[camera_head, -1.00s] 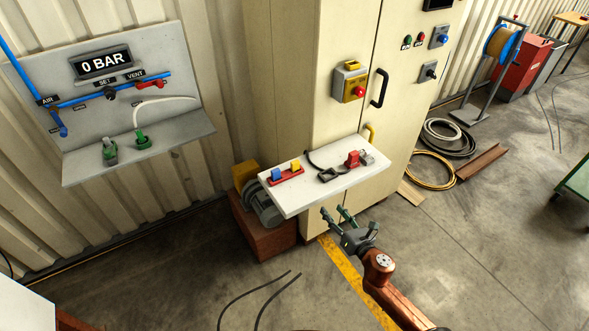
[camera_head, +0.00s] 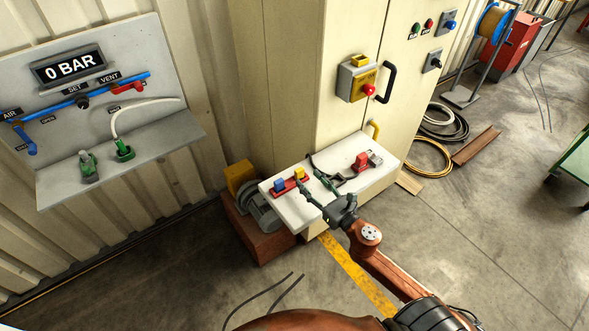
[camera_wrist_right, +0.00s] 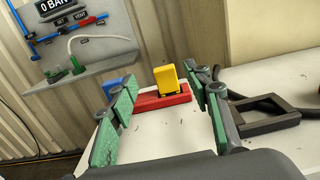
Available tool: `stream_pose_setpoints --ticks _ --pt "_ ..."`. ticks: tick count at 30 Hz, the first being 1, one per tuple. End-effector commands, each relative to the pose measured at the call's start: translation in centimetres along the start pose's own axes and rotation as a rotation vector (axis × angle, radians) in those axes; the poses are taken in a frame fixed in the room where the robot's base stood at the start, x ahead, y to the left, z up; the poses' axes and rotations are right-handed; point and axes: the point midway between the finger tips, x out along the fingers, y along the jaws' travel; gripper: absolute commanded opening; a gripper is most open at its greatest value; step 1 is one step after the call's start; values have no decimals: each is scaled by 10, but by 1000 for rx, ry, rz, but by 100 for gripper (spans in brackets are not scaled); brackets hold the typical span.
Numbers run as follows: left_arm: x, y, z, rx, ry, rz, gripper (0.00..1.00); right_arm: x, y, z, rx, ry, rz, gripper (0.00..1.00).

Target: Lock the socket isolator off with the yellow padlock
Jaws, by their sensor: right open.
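The yellow padlock (camera_head: 299,173) stands on a red holder (camera_head: 290,186) on the white shelf, beside a blue padlock (camera_head: 279,184). In the right wrist view the yellow padlock (camera_wrist_right: 167,79) is between and beyond the open green-padded fingers, apart from them. My right gripper (camera_head: 311,181) is open and empty over the shelf's front edge. A grey box with a yellow plate and a red knob (camera_head: 369,90), which looks like an isolator, is on the cabinet door; I cannot tell if it is the socket isolator. My left gripper is not in view.
On the white shelf (camera_head: 292,213) lie a black frame with a cable (camera_wrist_right: 262,112) and a red and grey piece (camera_head: 361,161). A black door handle (camera_head: 386,83) sticks out beside the grey box. A panel with a gauge (camera_head: 68,66) is at the left.

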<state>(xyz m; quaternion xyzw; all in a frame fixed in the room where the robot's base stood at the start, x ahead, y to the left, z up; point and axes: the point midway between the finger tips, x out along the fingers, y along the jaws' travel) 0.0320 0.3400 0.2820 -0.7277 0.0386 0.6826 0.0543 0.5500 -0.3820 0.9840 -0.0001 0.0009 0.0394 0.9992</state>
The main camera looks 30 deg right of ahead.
Motion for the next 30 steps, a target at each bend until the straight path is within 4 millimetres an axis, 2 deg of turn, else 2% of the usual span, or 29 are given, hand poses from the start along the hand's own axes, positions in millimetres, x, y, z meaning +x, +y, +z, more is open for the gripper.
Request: stream_pose_setpoints --ticks 9,16,22,26,30 --pt "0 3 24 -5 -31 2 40 36 -2 -5 2 -1 0 45" --pt "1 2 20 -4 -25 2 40 66 -4 -9 -1 -1 1 45" --pt "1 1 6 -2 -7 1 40 72 -4 -11 1 1 0 45" --pt "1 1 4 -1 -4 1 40 72 -4 -11 1 1 0 44" --pt "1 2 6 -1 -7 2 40 72 -4 -10 1 1 0 35"
